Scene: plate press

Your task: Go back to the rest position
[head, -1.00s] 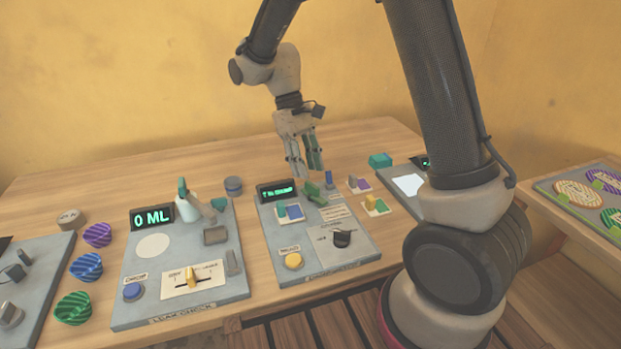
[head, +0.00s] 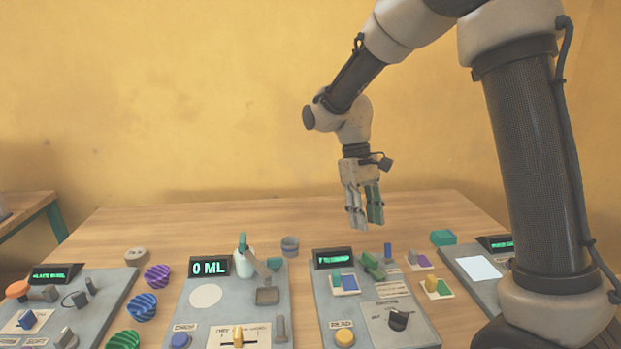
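My gripper (head: 364,206) hangs above the back of the wooden table (head: 180,222), fingers pointing down. Its two fingers, one grey and one green, stand a little apart with nothing visible between them. It is clear of the panels. Below it is a grey panel (head: 383,305) with a small green display, a yellow button (head: 344,337), a black knob (head: 398,319) and a green part (head: 372,265).
A panel (head: 217,318) reading "0 ML" stands left of centre. The table's back strip is mostly free.

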